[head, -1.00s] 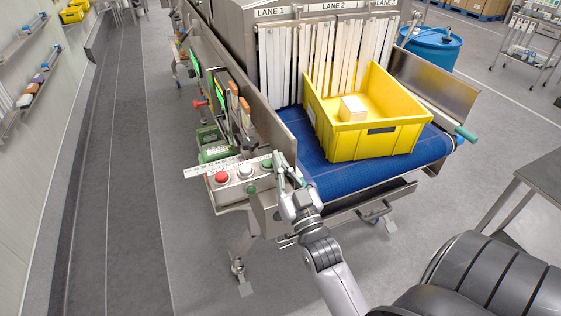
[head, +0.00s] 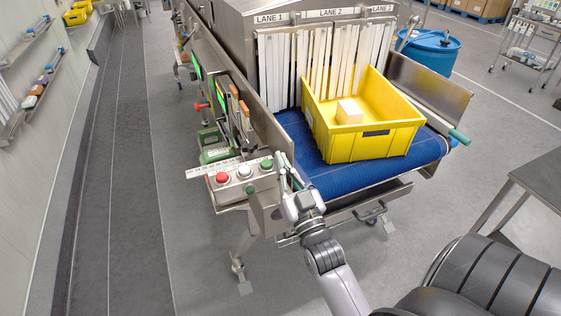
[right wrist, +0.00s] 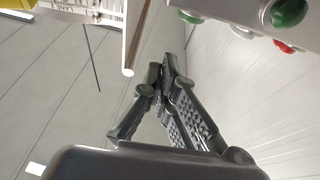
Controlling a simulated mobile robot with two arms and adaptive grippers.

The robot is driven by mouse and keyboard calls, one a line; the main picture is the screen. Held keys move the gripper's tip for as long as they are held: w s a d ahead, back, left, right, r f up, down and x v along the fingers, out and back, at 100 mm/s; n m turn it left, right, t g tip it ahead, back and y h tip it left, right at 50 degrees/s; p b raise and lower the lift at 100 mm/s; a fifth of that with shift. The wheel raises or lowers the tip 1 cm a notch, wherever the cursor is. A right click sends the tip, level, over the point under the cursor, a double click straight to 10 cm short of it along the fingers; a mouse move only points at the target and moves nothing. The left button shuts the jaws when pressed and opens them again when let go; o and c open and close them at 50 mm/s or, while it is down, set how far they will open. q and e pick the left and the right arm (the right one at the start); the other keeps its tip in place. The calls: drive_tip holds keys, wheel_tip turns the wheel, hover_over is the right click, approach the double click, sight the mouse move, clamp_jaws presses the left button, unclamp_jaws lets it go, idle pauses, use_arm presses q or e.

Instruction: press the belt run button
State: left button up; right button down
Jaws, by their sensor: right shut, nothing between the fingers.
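The control box (head: 233,193) at the near left corner of the conveyor carries a red mushroom button (head: 222,177), a pale button (head: 244,172) and a green button (head: 267,165) in a row. I cannot read which is labelled belt run. My right gripper (head: 284,166) is shut and empty, just right of the green button, with a small gap visible. In the right wrist view its fingertips (right wrist: 165,72) meet. The green button (right wrist: 289,12) shows there at top right, apart from the fingers, with the red one (right wrist: 285,47) partly hidden. My left gripper is not in view.
A yellow bin (head: 365,145) with a small pale box (head: 349,112) inside sits on the blue belt (head: 345,182), before the strip curtain (head: 325,60). A steel side guard (head: 255,105) rises behind the control box. A table (head: 538,185) stands at right. The left aisle is clear.

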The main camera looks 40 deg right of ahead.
drive_tip(key=b+v, duration=0.2)
drive_tip(key=v, duration=0.5)
drive_tip(key=shift+s+b, duration=0.2)
drive_tip(key=shift+b, duration=0.1)
